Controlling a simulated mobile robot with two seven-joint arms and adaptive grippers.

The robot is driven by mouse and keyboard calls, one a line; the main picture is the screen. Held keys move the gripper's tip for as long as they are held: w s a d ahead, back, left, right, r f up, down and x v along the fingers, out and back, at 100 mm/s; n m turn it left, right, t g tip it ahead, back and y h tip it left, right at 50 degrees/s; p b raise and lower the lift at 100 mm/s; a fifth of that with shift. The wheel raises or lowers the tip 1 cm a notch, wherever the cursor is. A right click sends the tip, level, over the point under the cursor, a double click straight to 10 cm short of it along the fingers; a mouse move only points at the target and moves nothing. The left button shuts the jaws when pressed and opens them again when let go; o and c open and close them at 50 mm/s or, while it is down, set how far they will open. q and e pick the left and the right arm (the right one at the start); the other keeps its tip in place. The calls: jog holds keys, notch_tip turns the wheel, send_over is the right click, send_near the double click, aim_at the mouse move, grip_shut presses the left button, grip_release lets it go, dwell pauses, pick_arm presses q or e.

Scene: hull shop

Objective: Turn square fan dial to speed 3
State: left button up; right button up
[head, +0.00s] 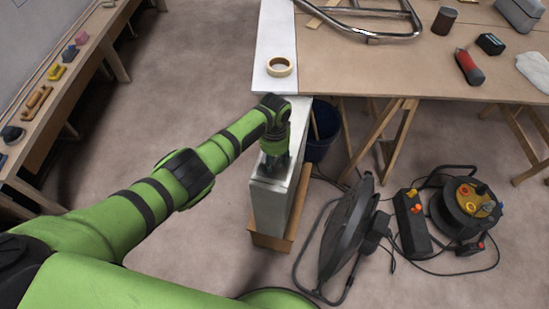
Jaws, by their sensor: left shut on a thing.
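The square fan (266,212) is a narrow, pale grey upright box seen from above, near the middle of the head view. It stands on a brown wooden base. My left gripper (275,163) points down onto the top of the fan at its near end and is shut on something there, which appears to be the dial. The dial itself is hidden by the gripper, so its speed setting cannot be read. My right gripper is not in view.
A black round fan (346,232), a power strip (411,224) and a cable reel (471,207) lie on the floor to the right. A white board with a tape roll (279,67) adjoins the workbench (390,78) beyond. A dark bucket (322,130) stands behind. The floor at left is clear.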

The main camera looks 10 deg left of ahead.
aim_at(274, 159)
pick_arm(q)
jog(key=m, duration=0.6)
jog(key=shift+s+f, duration=0.15)
dwell(0.4)
jog(key=o, duration=1.1)
jog(key=shift+o, duration=0.2)
jog(key=shift+w+r, duration=0.2)
jog(key=shift+r, duration=0.5)
notch_tip(274, 159, up, 11)
jog(key=shift+s+f, duration=0.1)
